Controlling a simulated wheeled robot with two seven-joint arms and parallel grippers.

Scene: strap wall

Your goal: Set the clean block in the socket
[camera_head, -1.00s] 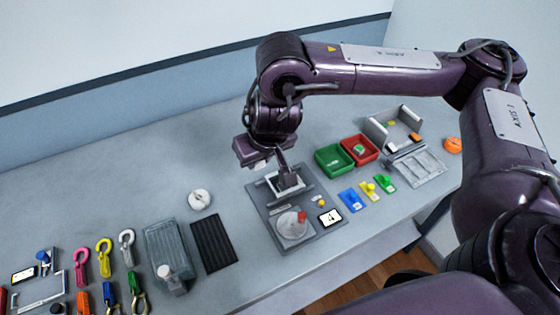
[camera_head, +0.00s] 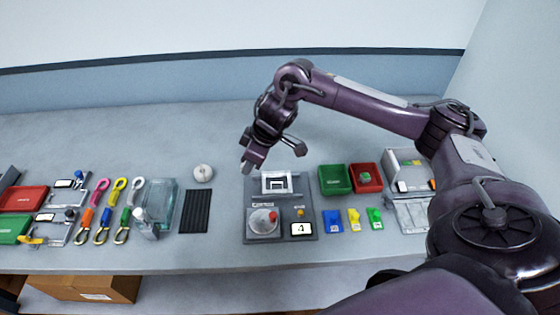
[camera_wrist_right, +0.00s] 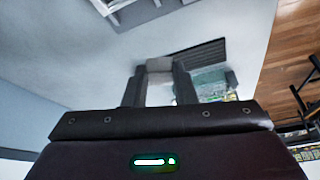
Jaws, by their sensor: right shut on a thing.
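My right gripper (camera_head: 247,164) is raised above the bench, up and left of the grey panel (camera_head: 250,185) in the head view. In the right wrist view its two dark fingers (camera_wrist_right: 160,88) are shut on a small grey block (camera_wrist_right: 160,66). In the head view the block is too small to make out clearly at the fingertips. A white square frame with a dark recess, which looks like the socket (camera_head: 276,182), sits at the back of the panel. I cannot tell whether the held block is clean. My left gripper is not in view.
The panel also carries a round dial (camera_head: 262,223) and a small display (camera_head: 302,229). A black ribbed mat (camera_head: 196,212), a clear bin (camera_head: 160,202) and a white disc (camera_head: 203,173) lie to the left. Green (camera_head: 334,180) and red (camera_head: 368,177) trays stand to the right.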

